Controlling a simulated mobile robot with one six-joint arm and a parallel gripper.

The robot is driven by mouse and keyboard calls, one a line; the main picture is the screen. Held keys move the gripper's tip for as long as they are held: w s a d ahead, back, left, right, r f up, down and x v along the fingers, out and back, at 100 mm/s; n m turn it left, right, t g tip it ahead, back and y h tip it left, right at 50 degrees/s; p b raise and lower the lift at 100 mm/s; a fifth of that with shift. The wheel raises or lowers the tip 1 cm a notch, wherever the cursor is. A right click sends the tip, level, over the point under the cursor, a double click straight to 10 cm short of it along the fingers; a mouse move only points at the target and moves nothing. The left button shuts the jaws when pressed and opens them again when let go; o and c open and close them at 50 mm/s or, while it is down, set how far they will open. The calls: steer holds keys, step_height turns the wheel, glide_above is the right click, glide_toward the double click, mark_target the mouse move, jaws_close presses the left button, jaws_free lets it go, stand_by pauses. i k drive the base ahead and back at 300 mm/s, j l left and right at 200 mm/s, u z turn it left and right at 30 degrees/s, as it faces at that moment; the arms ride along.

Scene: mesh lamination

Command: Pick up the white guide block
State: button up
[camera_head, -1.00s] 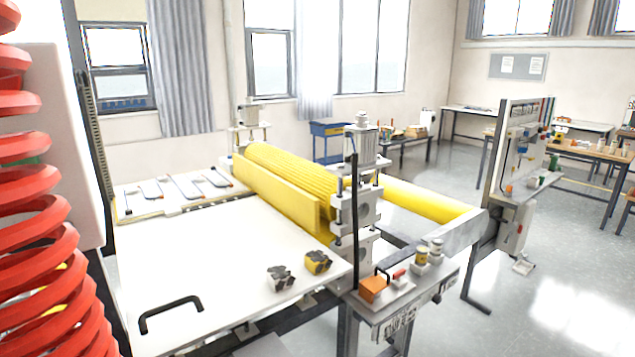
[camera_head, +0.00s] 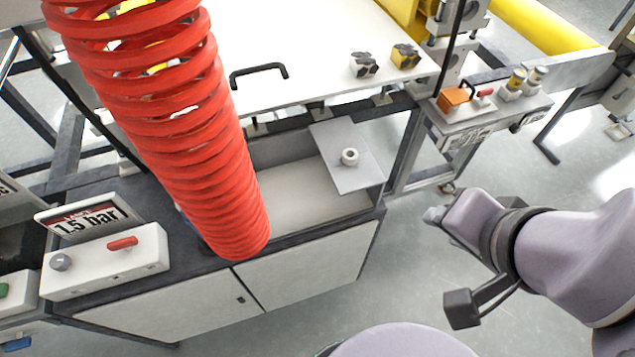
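A white guide block (camera_head: 363,69) with a dark clamp-like top sits on the white table (camera_head: 300,105) near its front right corner. A similar yellow block (camera_head: 404,61) stands just right of it. My gripper (camera_head: 434,215) is at the end of my arm, right of centre, over the floor and well apart from both blocks. Only its small grey tip shows, and its fingers are too small and turned away to tell open from shut.
A red coiled hose (camera_head: 175,130) hangs at left. A cabinet (camera_head: 300,265) with an open top and a grey lid (camera_head: 346,155) stands below the table. A black handle (camera_head: 258,72) is on the table. A panel with an orange box (camera_head: 452,98) is right of the blocks.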

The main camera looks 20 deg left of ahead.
mark_target(362, 65)
steer(key=i+l+u, duration=0.15)
steer(key=u, duration=0.25)
steer(key=i+l+u, duration=0.2)
steer(key=u, duration=0.2)
steer(key=i+l+u, duration=0.2)
steer(key=u, duration=0.25)
steer(key=i+l+u, duration=0.15)
steer(key=l+u, duration=0.15)
steer(key=u, duration=0.15)
steer(key=i+l+u, duration=0.1)
steer(key=l+u, duration=0.35)
steer(key=i+l+u, duration=0.1)
steer(key=l+u, duration=0.2)
steer(key=u, duration=0.15)
steer(key=l+u, duration=0.4)
steer(key=k+l+u, duration=0.1)
steer(key=l+u, duration=0.35)
